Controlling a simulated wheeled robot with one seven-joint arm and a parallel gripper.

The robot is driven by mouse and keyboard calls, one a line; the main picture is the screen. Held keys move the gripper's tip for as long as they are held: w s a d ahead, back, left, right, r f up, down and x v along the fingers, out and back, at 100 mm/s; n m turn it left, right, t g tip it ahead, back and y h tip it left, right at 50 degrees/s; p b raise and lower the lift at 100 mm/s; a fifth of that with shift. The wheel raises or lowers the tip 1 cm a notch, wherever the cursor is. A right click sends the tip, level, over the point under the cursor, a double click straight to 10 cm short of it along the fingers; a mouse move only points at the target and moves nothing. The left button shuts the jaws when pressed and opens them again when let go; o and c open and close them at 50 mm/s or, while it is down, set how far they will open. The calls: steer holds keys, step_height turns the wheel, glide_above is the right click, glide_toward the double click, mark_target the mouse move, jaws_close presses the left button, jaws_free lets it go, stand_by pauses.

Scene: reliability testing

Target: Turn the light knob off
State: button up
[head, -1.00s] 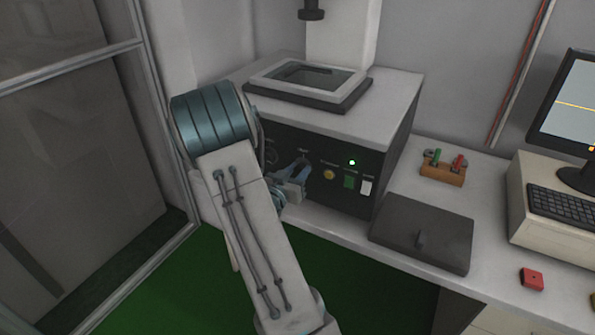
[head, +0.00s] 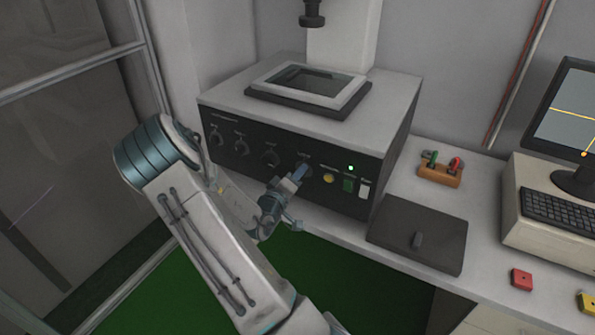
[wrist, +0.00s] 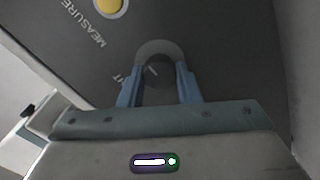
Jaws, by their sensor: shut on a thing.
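The light knob (wrist: 158,72) is a dark round knob with a pale pointer line, on the black front panel (head: 330,195) of the machine. Its label, ending in "T", is partly hidden by a finger in the wrist view. My gripper (wrist: 158,85) has its two blue fingers on either side of the knob and is shut on it. In the head view my gripper (head: 299,173) reaches the panel at the rightmost knob, which it partly covers. The pointer line is tilted in the wrist view.
Several other knobs (head: 241,147) sit left on the panel.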

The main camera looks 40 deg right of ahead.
steer(key=shift+f+n+p, duration=0.2)
steer(key=shift+n+p, duration=0.95)
steer(key=shift+n, duration=7.35)
steer(key=o, duration=1)
steer(key=shift+c, duration=0.2)
steer(key=b+v, duration=0.3)
steer(key=v, duration=1.1)
steer(key=shift+d+f, duration=0.1)
steer(key=shift+d, duration=0.05)
